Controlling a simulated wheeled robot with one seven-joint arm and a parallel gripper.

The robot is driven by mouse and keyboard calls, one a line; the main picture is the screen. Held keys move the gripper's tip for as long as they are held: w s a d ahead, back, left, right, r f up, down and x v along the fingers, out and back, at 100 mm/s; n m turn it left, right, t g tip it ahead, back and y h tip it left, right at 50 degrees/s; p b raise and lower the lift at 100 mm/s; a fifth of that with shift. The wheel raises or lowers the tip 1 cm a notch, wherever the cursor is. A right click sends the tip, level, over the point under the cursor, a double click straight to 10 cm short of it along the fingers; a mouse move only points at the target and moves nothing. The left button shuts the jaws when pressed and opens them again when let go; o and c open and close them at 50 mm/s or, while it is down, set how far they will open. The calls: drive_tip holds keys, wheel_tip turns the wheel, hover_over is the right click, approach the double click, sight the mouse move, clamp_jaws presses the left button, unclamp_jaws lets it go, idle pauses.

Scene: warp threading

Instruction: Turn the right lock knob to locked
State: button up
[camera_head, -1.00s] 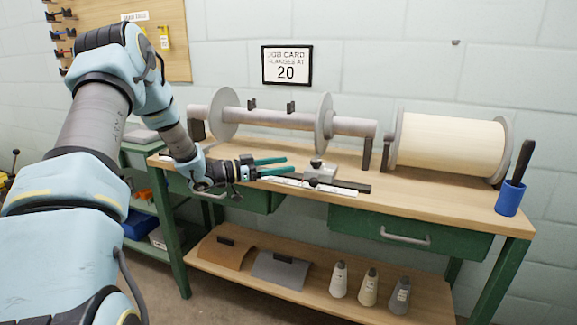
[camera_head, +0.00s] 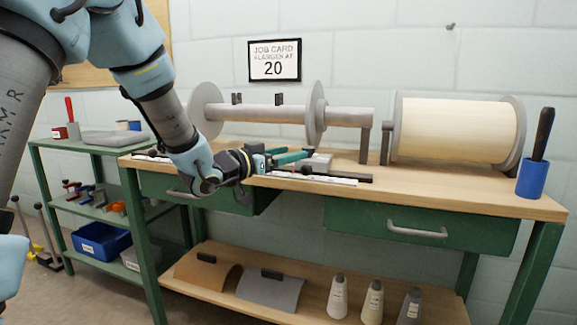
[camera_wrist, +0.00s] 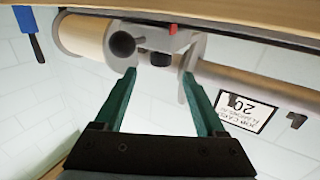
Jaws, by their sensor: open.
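A shaft (camera_head: 270,114) with a left flange disc (camera_head: 207,110) and a right flange disc (camera_head: 316,112) stands on the bench. Two small black pieces, left (camera_head: 237,98) and right (camera_head: 279,98), stick up from it between the discs. I cannot tell which part is the right lock knob or how it is turned. My gripper (camera_head: 308,160) is open and empty, pointing right in front of the shaft, over the bench front. In the wrist view, the gripper (camera_wrist: 158,76) shows its fingers apart, with a dark round piece (camera_wrist: 160,58) beyond the gap; contact is not visible.
A small grey block (camera_head: 318,163) sits by a white ruler strip (camera_head: 310,177) near the gripper. A wound spool (camera_head: 455,130) stands right, with a blue cup (camera_head: 532,180) at the bench end. A job card (camera_head: 274,60) reading 20 hangs behind.

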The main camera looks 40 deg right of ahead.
sight(313, 147)
drive_tip(key=shift+d, duration=0.1)
drive_tip(key=d, duration=0.7)
drive_tip(key=w+d, duration=0.1)
drive_tip(key=d, duration=0.2)
drive_tip(key=shift+d, duration=0.15)
clamp_jaws()
idle(0.4)
